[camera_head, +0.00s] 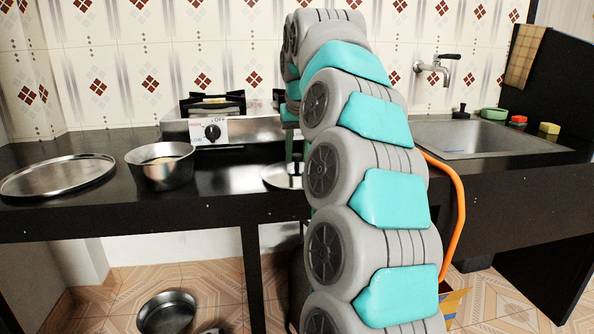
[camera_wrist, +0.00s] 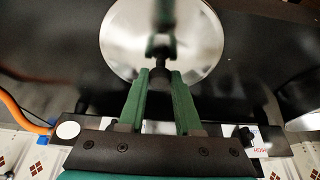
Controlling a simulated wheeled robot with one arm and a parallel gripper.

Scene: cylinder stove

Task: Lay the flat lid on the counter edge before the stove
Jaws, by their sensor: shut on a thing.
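The flat lid (camera_head: 277,177) is a round, shiny metal disc with a dark knob. In the head view it is at the front part of the black counter before the stove (camera_head: 240,130), partly hidden by my arm. I cannot tell whether it touches the counter or hovers just above it. In the wrist view the lid (camera_wrist: 120,45) lies flat beyond the fingertips. My gripper (camera_wrist: 158,78) has green fingers shut on the lid's knob. In the head view only part of my gripper (camera_head: 291,148) shows beside my arm.
A metal pot (camera_head: 165,175) and a large round metal tray (camera_head: 58,177) stand on the counter at left. The sink (camera_head: 480,140) is at right, with small coloured items behind it. Another pan (camera_head: 167,312) is on the floor. Bare counter (camera_head: 226,178) lies between pot and lid.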

